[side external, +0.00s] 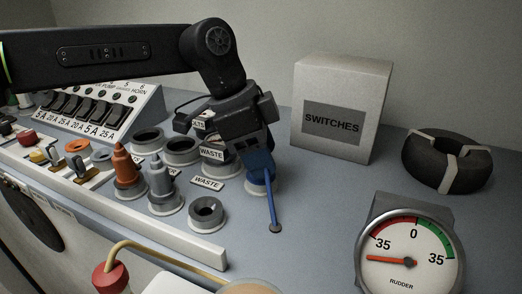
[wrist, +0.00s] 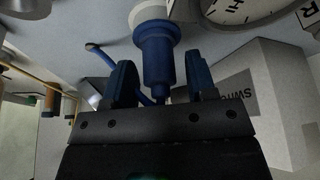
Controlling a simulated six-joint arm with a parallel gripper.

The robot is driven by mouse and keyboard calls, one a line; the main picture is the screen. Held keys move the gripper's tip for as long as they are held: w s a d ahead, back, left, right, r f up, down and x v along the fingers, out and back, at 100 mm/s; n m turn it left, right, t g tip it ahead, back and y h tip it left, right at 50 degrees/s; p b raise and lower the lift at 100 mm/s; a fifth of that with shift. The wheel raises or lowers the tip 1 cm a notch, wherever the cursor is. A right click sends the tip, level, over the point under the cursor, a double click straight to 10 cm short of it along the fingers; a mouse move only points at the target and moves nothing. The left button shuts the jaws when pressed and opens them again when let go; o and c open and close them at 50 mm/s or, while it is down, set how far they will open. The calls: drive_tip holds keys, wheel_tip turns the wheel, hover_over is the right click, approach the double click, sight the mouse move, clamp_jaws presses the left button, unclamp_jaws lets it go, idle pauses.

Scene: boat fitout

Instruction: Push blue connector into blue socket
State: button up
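The blue connector (wrist: 158,68) stands with its wide end at a pale collar with a blue rim, the blue socket (wrist: 149,13), at the top of the wrist view. Its narrow end points toward my gripper. I cannot tell how deep it sits. A thin blue lead with a grey end (side external: 276,228) reaches from it onto the deck. My gripper (wrist: 157,64) is open, with one blue finger on each side of the connector and small gaps visible. In the side view my gripper (side external: 258,165) is low over the socket (side external: 260,188) and hides most of the connector.
An orange connector (side external: 124,168) and a grey connector (side external: 161,178) stand to the left, near several round sockets and WASTE labels. A SWITCHES box (side external: 342,85) stands behind, a black coil (side external: 445,165) to the right, and a rudder gauge (side external: 408,257) in front right.

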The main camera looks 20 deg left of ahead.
drive_tip(key=shift+o, duration=0.3)
drive_tip(key=v, duration=1.3)
drive_tip(key=shift+a+r, duration=0.25)
drive_tip(key=shift+r, duration=0.1)
drive_tip(key=shift+s, duration=0.1)
